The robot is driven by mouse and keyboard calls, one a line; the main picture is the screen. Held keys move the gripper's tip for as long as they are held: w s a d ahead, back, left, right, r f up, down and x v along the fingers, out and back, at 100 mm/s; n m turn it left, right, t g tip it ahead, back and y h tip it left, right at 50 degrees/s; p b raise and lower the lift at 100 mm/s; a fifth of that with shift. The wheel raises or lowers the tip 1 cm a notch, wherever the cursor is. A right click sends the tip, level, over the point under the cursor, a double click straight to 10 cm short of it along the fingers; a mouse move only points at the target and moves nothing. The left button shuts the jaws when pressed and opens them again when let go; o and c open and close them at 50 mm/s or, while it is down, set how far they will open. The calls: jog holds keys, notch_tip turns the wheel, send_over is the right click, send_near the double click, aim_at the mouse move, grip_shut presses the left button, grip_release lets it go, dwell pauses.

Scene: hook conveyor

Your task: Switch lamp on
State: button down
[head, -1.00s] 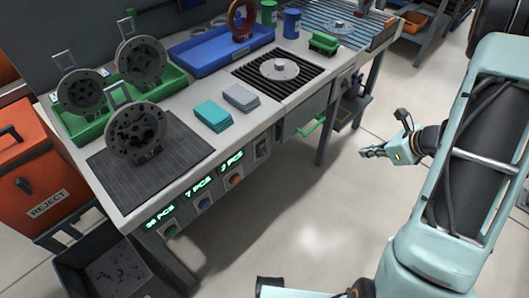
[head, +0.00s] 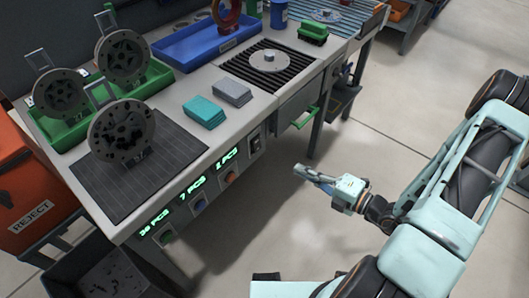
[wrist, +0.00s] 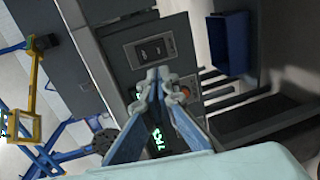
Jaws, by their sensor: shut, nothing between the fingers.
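A dark rocker switch (head: 255,144) in a grey plate sits on the bench's front panel, right of the green number displays. It also shows in the wrist view (wrist: 152,50), just above my fingertips. My gripper (head: 301,171) is shut and empty, in free air in front of the bench and to the right of the switch. In the wrist view my gripper (wrist: 158,74) has its fingertips together, below the switch in the picture. No contact with the switch shows in the head view. I cannot make out a lamp in either view.
An orange button (head: 230,175) sits left of the switch, with blue and green ones further left. A green handle (head: 303,118) sticks out at the bench's right. The bench top holds reels, trays and coloured blocks.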

aim_at(258, 149)
jog(key=b+x, duration=0.2)
jog(key=x, duration=1.2)
jog(key=shift+w+a+f+t+y+b, duration=0.25)
jog(key=shift+a+t+y+b, duration=0.2)
jog(key=shift+b, duration=0.6)
jog(key=f+p+v, duration=0.1)
jog(key=f+v, duration=0.1)
jog(key=v, duration=1.2)
jog(key=shift+f+p, duration=0.3)
jog(key=shift+f, duration=0.1)
jog(key=shift+w+d, duration=0.1)
jog(key=shift+d, duration=0.05)
